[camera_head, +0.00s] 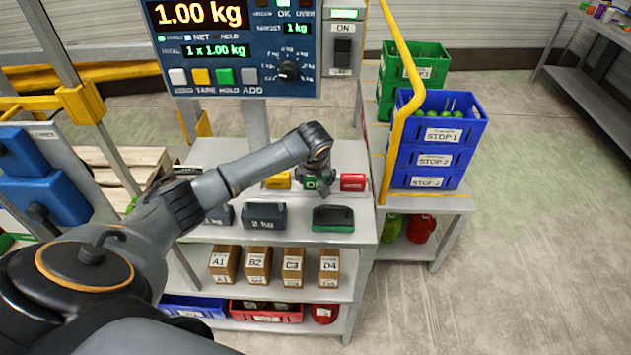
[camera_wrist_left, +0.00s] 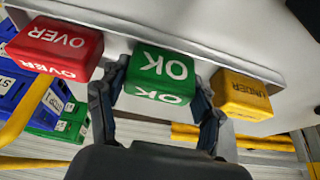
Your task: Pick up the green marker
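The green marker (camera_wrist_left: 160,72) is a block with white "OK" lettering, between the red "OVER" marker (camera_wrist_left: 58,46) and the yellow "UNDER" marker (camera_wrist_left: 242,94) in the wrist view. My left gripper (camera_wrist_left: 161,82) has one finger on each side of the green marker, very close to its sides. Whether the fingers press on it is unclear. In the head view my left gripper (camera_head: 318,184) is over the grey table (camera_head: 345,155), with the green marker (camera_head: 311,182) partly hidden by it. My right gripper is not in view.
A dark weight block (camera_head: 264,216) and a green-and-black item (camera_head: 333,218) stand in front on the table. Blue crates (camera_head: 431,157) and green crates (camera_head: 430,58) are stacked to the right. The scale display (camera_head: 235,45) hangs behind; a yellow rail (camera_head: 405,75) stands near the crates.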

